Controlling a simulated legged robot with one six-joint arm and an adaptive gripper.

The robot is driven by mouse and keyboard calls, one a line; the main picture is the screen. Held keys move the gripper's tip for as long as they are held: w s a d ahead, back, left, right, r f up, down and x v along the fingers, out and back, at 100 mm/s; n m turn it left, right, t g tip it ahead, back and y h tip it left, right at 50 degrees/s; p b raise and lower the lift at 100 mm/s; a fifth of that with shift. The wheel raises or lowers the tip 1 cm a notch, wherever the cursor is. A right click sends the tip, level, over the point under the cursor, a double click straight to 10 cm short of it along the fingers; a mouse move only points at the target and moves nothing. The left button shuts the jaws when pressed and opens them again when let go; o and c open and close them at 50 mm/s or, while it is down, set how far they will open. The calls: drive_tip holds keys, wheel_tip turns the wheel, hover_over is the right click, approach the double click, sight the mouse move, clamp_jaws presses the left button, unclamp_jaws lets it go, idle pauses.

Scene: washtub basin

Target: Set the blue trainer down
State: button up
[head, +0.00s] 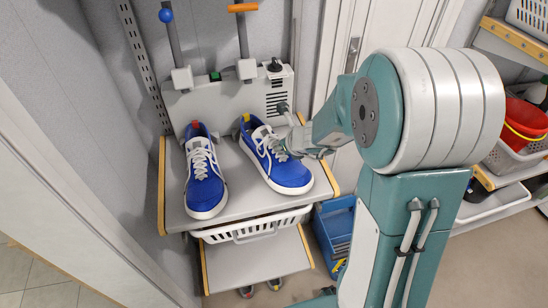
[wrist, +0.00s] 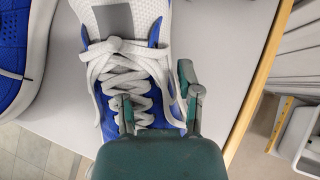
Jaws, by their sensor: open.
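Two blue trainers with white soles and laces stand upright on a grey shelf (head: 240,200). The left trainer (head: 205,190) stands apart from my gripper, and part of it shows at the left of the wrist view (wrist: 12,85). The right trainer (head: 287,178) rests on the shelf at an angle, toe toward the front. My gripper (head: 287,132) is open at this right trainer. In the wrist view, one finger of my gripper (wrist: 156,96) is over the laces and the other is by the shoe's right edge. I cannot tell whether they touch it.
A grey device with a vertical panel (head: 230,100) stands behind the trainers. A white basket (head: 250,228) hangs under the shelf, and a blue crate (head: 335,235) is at lower right. A red bucket (head: 524,122) sits on the far-right rack. Bare shelf lies between the trainers.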

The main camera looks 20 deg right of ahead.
clamp_jaws()
drive_tip(key=shift+r, duration=0.15)
